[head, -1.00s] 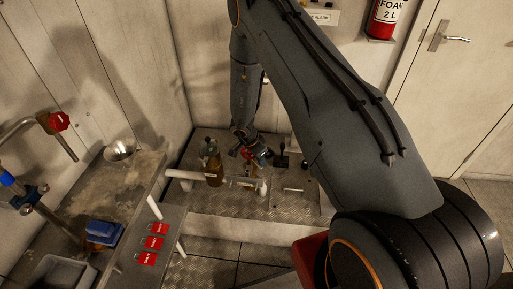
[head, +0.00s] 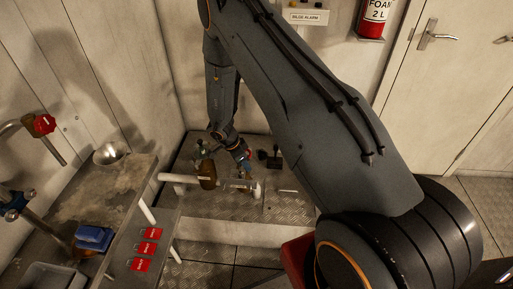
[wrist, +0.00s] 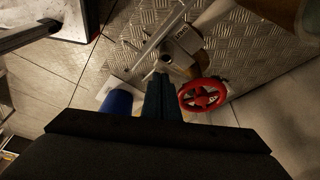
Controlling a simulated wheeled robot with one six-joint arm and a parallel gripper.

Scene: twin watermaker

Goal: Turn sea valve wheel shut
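The red valve wheel (wrist: 202,95) is in the wrist view, just right of my gripper's fingers. It is a round spoked handwheel above the tread-plate floor. My gripper (wrist: 162,92) points down beside it, its two dark fingers close together with nothing seen between them. The wheel is not between the fingers; I cannot tell whether they touch its rim. In the head view my gripper (head: 244,158) is low over the pipework at the back, and the wheel is mostly hidden there.
A brass-coloured fitting (head: 207,174) sits on the white pipe (head: 178,178) left of my gripper. A blue part (wrist: 117,102) is left of the fingers. A black lever (head: 275,158) stands right.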

